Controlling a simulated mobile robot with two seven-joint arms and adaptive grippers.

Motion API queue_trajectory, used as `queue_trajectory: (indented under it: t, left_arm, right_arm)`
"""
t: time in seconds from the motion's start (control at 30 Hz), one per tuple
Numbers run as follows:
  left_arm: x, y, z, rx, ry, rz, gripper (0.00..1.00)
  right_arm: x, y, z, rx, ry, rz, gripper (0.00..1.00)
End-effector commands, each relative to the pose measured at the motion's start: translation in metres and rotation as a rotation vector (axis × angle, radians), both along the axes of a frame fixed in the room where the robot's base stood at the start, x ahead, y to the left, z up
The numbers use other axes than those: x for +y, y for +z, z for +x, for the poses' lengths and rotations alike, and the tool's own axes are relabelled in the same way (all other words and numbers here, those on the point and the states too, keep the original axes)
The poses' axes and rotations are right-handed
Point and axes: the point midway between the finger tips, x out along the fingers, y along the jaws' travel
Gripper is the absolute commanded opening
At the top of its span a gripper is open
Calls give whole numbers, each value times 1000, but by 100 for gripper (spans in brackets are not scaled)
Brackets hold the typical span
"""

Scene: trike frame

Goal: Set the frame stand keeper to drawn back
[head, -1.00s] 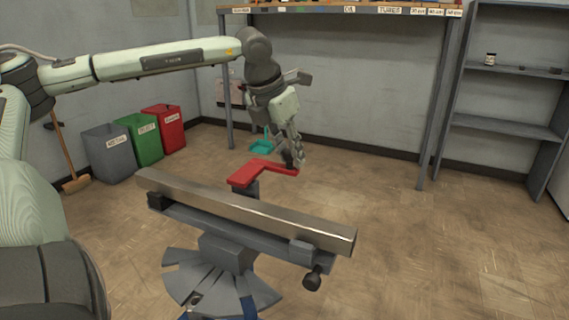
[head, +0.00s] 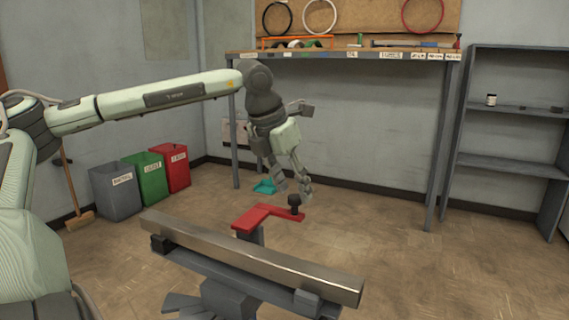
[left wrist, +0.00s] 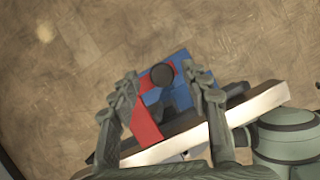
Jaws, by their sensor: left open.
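The frame stand (head: 225,297) is a dark grey stand with a long metal bar (head: 250,257) lying along it. On its far side is the red keeper (head: 263,216), an L-shaped arm with a black knob (head: 295,202) standing up at its right end. My left gripper (head: 294,191) is open and empty just above and behind the knob. In the left wrist view the knob (left wrist: 162,74) shows between the two spread fingers (left wrist: 167,82), apart from both. The red arm (left wrist: 147,124) runs down-left from it. My right gripper is not in view.
A workbench (head: 345,54) stands along the back wall, with a shelf unit (head: 510,104) at the right. Grey, green and red bins (head: 172,168) stand at the left beside a broom (head: 80,218). The floor right of the stand is clear.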

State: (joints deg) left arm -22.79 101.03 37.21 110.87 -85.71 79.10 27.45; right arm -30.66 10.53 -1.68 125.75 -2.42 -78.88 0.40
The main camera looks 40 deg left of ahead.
Motion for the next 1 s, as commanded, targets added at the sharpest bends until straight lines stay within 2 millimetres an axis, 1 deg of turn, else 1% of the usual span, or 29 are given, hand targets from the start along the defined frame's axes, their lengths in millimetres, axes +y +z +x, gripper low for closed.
queue_trajectory:
  t: [0.03,0.2,0.3,0.4,0.5,0.6,1.0]
  left_arm:
    - [0,13,-4,-7,0,0,47]
    - [0,46,-18,-7,-1,1,47]
    - [1,62,-25,-5,0,1,47]
    - [0,73,-29,-3,-1,1,47]
    - [0,79,-32,-1,-1,1,47]
    - [0,81,-34,0,-1,0,47]
    - [0,81,-33,0,0,0,47]
  right_arm:
    - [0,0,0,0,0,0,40]
    - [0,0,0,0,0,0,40]
    - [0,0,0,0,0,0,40]
    - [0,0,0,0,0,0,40]
    - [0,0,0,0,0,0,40]
    - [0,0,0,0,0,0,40]
    - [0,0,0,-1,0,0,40]
